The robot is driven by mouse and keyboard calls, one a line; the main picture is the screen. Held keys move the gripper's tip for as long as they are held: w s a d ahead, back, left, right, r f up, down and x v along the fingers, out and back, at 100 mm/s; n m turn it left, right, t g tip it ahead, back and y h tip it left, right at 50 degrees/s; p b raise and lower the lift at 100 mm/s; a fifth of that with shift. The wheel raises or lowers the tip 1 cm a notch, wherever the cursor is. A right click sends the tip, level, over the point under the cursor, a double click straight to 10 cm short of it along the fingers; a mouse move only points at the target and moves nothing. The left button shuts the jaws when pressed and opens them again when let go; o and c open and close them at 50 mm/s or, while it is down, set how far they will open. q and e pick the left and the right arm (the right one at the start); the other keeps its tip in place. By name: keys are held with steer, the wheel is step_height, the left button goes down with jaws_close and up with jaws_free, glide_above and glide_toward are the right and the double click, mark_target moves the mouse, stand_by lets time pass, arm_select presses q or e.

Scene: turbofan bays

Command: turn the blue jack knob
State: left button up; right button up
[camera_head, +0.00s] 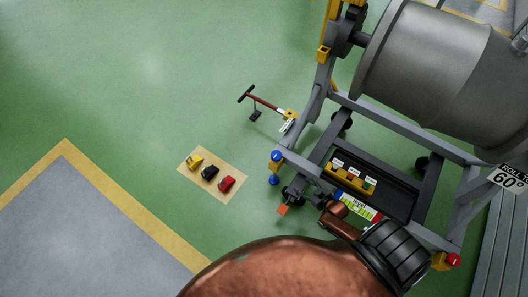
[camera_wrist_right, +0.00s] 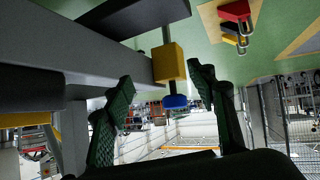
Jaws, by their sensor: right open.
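The blue jack knob (camera_head: 277,155) sits on a yellow block at the near left corner of the grey engine stand. In the right wrist view the blue knob (camera_wrist_right: 175,102) and its yellow block (camera_wrist_right: 168,62) appear upside down, between my fingers in the picture and beyond their tips. My right gripper (camera_head: 296,192) is open beside that corner, below the knob in the head view; it also shows in the wrist view (camera_wrist_right: 161,82). I see no contact with the knob. My left gripper is not in view.
A grey engine (camera_head: 440,65) rests on the stand (camera_head: 390,118). A tray with tags (camera_head: 350,180) lies in the frame. A red knob (camera_head: 453,260) marks another corner. Green floor is clear at left.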

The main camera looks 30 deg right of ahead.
mark_target(279, 158)
steer(key=w+t+y+b, duration=0.1)
steer(key=w+t+b, duration=0.1)
steer(key=w+b, duration=0.4)
steer(key=w+a+t+y+b, duration=0.1)
steer(key=w+t+b, duration=0.1)
steer(key=w+b, duration=0.5)
steer(key=w+r+t+y+b, duration=0.1)
steer(key=w+t+b, duration=0.1)
steer(key=w+b, duration=0.4)
steer(key=shift+w+a+r+n+t+b, duration=0.15)
steer(key=shift+a+n+t+b, duration=0.2)
steer(key=shift+b, duration=0.25)
steer(key=shift+w+a, duration=0.1)
steer(key=shift+w, duration=0.15)
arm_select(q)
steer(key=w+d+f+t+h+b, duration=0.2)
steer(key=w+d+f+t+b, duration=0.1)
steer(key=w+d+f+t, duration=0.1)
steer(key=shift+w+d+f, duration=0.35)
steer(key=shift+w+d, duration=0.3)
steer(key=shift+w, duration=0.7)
arm_select(e)
steer(key=w+a, duration=0.1)
steer(key=w, duration=0.6)
steer(key=shift+w+a+r, duration=0.15)
steer(key=c, duration=1.1)
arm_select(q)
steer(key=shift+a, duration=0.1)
arm_select(e)
steer(key=shift+c, duration=0.7)
